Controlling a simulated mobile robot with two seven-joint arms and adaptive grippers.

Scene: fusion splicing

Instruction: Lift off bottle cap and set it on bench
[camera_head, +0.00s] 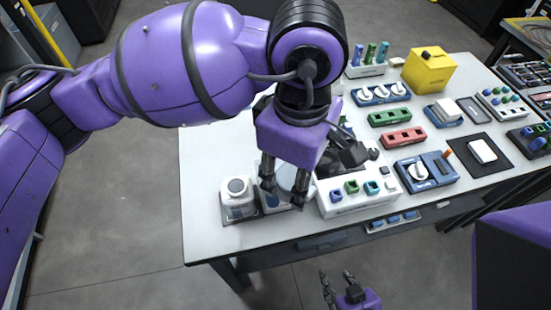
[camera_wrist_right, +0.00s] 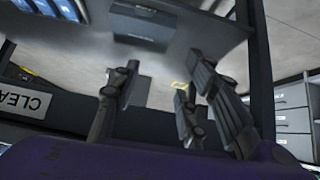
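My left gripper (camera_head: 283,194) points down at the front left of the white bench (camera_head: 205,160), its fingers apart on either side of a pale, rounded, translucent thing (camera_head: 291,181). I take this to be the bottle or its cap, but the fingers partly cover it, and I cannot tell whether they touch it. My right gripper (camera_head: 338,284) is open and empty, low in front of the bench. Its spread fingers also show in the right wrist view (camera_wrist_right: 160,95).
A white jar-like unit with a round top (camera_head: 238,199) stands left of my left gripper. A white block with coloured sockets (camera_head: 350,203) stands close on its right. Blue, green and red holders and a yellow box (camera_head: 429,72) fill the right side. The bench's left strip is bare.

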